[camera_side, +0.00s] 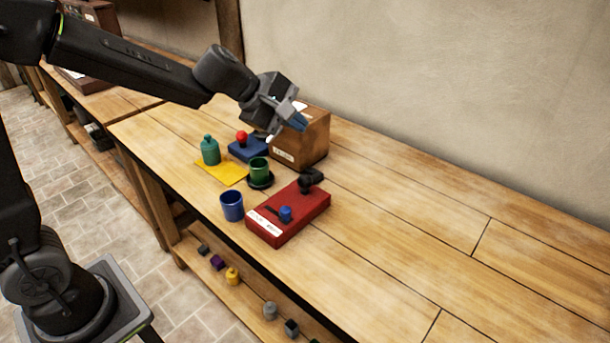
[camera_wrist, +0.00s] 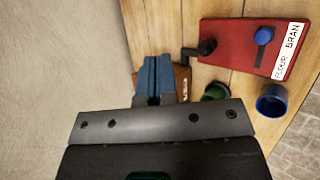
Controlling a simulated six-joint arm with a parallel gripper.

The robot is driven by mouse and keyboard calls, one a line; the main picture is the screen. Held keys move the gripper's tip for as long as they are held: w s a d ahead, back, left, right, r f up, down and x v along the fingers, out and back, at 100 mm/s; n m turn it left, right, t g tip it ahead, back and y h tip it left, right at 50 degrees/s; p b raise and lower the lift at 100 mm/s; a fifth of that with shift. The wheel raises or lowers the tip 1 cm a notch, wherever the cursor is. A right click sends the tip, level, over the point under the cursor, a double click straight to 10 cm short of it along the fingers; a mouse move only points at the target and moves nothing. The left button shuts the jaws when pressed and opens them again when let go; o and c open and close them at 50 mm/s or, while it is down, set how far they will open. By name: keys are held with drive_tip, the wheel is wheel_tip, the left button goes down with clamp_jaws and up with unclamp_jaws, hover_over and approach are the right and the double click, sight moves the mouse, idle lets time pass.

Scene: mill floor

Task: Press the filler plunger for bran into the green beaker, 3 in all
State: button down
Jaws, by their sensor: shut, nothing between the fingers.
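The green beaker (camera_side: 259,170) stands upright on a dark round base, left of the red box (camera_side: 307,215); it is partly hidden behind my gripper body in the wrist view (camera_wrist: 214,92). The red box bears a white label (camera_wrist: 290,50) reading BRAN and what seems to be FLOUR. Its blue knob (camera_side: 285,213) sits nearer the BRAN end (camera_wrist: 263,36). A black raised part (camera_side: 309,178) with a short arm is at the box's far end; I cannot tell whether it is the plunger. My gripper (camera_side: 299,122) is shut and empty, raised near the wooden box.
The wooden box (camera_side: 312,143) with a small label stands at the back. A blue base (camera_side: 241,152) with a red knob, a teal bottle (camera_side: 210,150) by a yellow mat (camera_side: 221,173), and a blue beaker (camera_side: 232,205) stand close by. The table's right side is clear.

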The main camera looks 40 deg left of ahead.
sight(305, 178)
drive_tip(key=w+a+f+n, duration=0.2)
drive_tip(key=w+f+n, duration=0.2)
drive_tip(key=w+n, duration=0.1)
drive_tip(key=shift+y, duration=0.4)
drive_tip(key=shift+f, duration=0.15)
drive_tip(key=shift+s+f, duration=0.1)
drive_tip(key=shift+f, duration=4.25)
drive_tip(key=shift+f, duration=0.15)
drive_tip(key=shift+f, duration=0.25)
drive_tip(key=shift+f, duration=1)
drive_tip(key=shift+r, duration=1.4)
